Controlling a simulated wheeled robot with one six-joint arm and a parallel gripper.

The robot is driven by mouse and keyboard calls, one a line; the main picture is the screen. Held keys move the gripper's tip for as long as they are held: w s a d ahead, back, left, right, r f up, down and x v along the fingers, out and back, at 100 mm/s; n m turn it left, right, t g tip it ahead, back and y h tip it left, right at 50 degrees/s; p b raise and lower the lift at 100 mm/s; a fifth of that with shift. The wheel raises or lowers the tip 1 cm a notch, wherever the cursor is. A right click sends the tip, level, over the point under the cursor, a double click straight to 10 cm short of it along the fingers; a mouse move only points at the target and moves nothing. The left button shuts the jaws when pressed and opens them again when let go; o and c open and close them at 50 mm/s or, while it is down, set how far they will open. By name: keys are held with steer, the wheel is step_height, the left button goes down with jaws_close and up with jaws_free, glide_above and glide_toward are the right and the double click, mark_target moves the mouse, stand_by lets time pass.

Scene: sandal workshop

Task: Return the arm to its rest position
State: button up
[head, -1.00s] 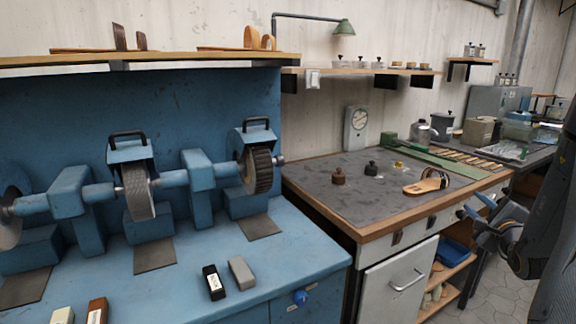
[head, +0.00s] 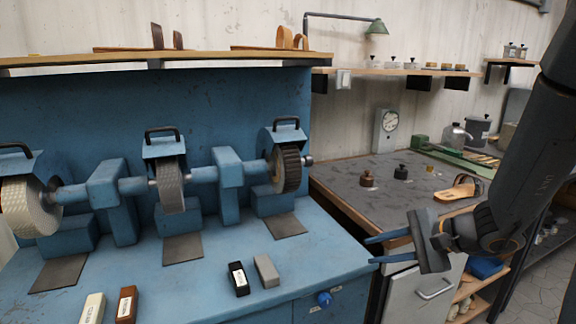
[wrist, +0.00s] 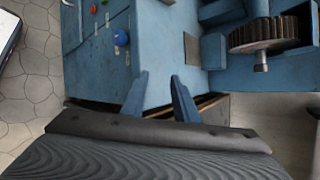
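My gripper (head: 372,251) is at the right in the head view, in front of the workbench and to the right of the blue grinding machine. Its two blue fingers point left and stand apart with nothing between them. In the wrist view the fingers (wrist: 160,92) are also apart and empty, with the front corner of the blue machine beyond them. My dark arm comes down from the upper right in the head view and hides part of the bench behind it.
The blue machine (head: 228,290) carries several wheels; bars and blocks lie on its top. The workbench (head: 345,172) holds a sandal (head: 457,190), two small dark weights and a dial scale (head: 386,125). A blue knob (head: 324,298) sticks out from the machine's front. Tiled floor shows at the lower right.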

steer(key=s+a+f+n+g+h, duration=0.25)
steer(key=s+a+n+g, duration=0.3)
steer(key=s, duration=0.45)
steer(key=s+d+n+g+h, duration=0.1)
steer(key=s+d+n+h, duration=0.2)
steer(key=s+n+h, duration=0.3)
steer(key=shift+s+f+n, duration=0.4)
steer(key=shift+s+n, duration=0.05)
steer(key=shift+n, duration=0.6)
steer(key=shift+o, duration=0.6)
steer(key=shift+d, duration=0.1)
